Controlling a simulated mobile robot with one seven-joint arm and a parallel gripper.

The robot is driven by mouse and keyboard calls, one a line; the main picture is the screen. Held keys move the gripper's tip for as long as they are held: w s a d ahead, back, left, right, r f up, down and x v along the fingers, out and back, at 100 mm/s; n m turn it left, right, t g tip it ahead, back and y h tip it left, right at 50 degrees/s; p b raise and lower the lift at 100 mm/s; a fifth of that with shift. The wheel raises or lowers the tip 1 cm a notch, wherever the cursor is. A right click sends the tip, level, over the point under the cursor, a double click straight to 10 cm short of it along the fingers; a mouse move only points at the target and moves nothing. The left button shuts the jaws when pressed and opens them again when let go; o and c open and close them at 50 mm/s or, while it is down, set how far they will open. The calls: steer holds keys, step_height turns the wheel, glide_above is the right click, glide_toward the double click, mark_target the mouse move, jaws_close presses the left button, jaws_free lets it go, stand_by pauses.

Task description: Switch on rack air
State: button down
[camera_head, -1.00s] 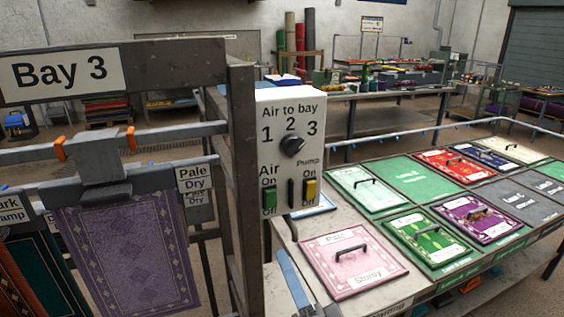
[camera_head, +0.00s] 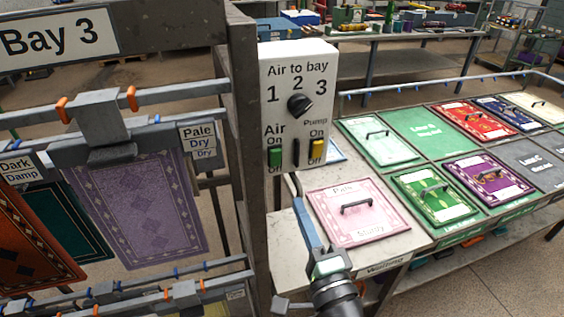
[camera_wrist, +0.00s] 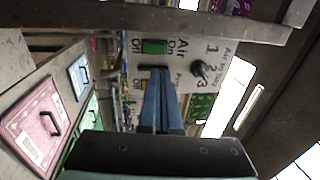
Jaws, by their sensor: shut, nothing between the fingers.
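A white control panel (camera_head: 299,75), headed "Air to bay", stands beside the Bay 3 post. It has a black knob (camera_head: 299,105) below the numbers 1, 2, 3; I cannot tell surely where it points. A green Air switch (camera_head: 275,157) and a yellow Pump switch (camera_head: 317,149) sit below, each marked On above and Off below. I cannot tell their settings. In the wrist view the fingertips (camera_wrist: 156,71) lie near the green switch (camera_wrist: 154,46), with contact unclear.
The grey Bay 3 post (camera_head: 246,150) stands close left of the panel, with hanging rugs (camera_head: 135,210) beyond. A pink rug sample (camera_head: 350,212) with a handle lies on the bench right of my gripper. More handled samples fill the bench behind it.

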mark_target(277, 151)
steer(key=p+x, duration=0.2)
steer(key=x, duration=0.9)
steer(key=shift+w, duration=0.2)
steer(key=shift+r+p, duration=0.1)
steer(key=shift+p, duration=0.25)
steer(key=r+p, duration=0.1)
steer(key=p, duration=0.1)
steer(key=g+p, duration=0.1)
steer(key=p, duration=0.2)
steer(key=shift+w+a+r, duration=0.2)
steer(key=shift+w+r, duration=0.05)
steer(key=shift+r, duration=0.15)
steer(key=shift+f, duration=0.25)
steer(key=shift+r, duration=0.15)
steer(key=shift+s, duration=0.1)
